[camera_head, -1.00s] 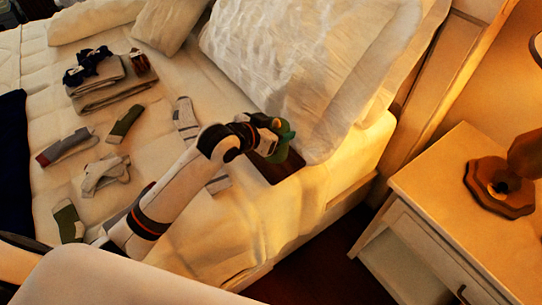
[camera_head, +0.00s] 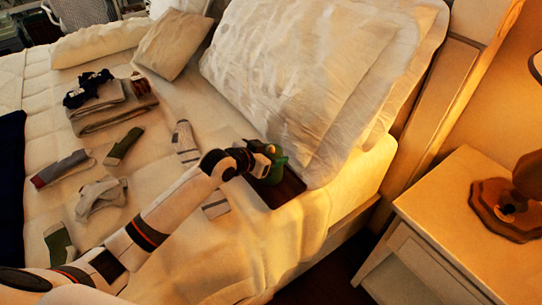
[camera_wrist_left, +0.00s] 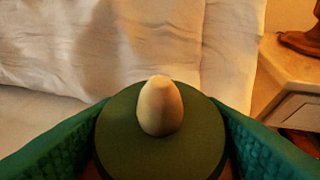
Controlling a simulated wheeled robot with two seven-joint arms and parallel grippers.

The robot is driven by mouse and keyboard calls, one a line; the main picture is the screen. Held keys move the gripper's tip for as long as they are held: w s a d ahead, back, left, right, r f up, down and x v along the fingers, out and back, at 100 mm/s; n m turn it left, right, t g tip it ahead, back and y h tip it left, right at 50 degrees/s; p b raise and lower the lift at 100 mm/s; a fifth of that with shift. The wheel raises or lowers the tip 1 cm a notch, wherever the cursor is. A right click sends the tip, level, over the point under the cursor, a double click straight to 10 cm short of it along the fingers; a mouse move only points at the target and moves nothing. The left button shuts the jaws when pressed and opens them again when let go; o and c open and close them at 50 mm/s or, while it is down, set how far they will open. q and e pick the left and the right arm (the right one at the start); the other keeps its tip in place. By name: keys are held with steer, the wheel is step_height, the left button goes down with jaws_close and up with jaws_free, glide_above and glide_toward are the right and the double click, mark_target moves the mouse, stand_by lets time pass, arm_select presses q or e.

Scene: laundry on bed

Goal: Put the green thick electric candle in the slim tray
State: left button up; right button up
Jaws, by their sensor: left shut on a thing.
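The green thick electric candle (camera_wrist_left: 118,130) with its cream flame-shaped tip (camera_wrist_left: 160,106) fills the lower middle of the left wrist view. My left gripper (camera_head: 274,166) is shut on it, with a green finger on each side of the candle. In the head view the candle is mostly hidden behind the gripper. The dark reddish-brown slim tray (camera_head: 286,189) lies on the bed by the big pillow, and the gripper is over its far part. I cannot tell whether the candle touches the tray. My right gripper is not in view.
Large white pillows (camera_head: 318,75) stand right behind the tray. Several socks (camera_head: 100,196) and a folded grey stack (camera_head: 110,107) lie on the bed to the left. A white nightstand (camera_head: 459,215) with a wooden lamp base (camera_head: 500,207) stands at the right.

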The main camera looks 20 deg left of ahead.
arm_select(q)
steer(key=shift+f, duration=0.3)
steer(key=o, duration=1.1)
steer(key=shift+f, duration=0.1)
steer(key=shift+c, duration=0.2)
steer(key=p+v, duration=0.1)
steer(key=v, duration=1.1)
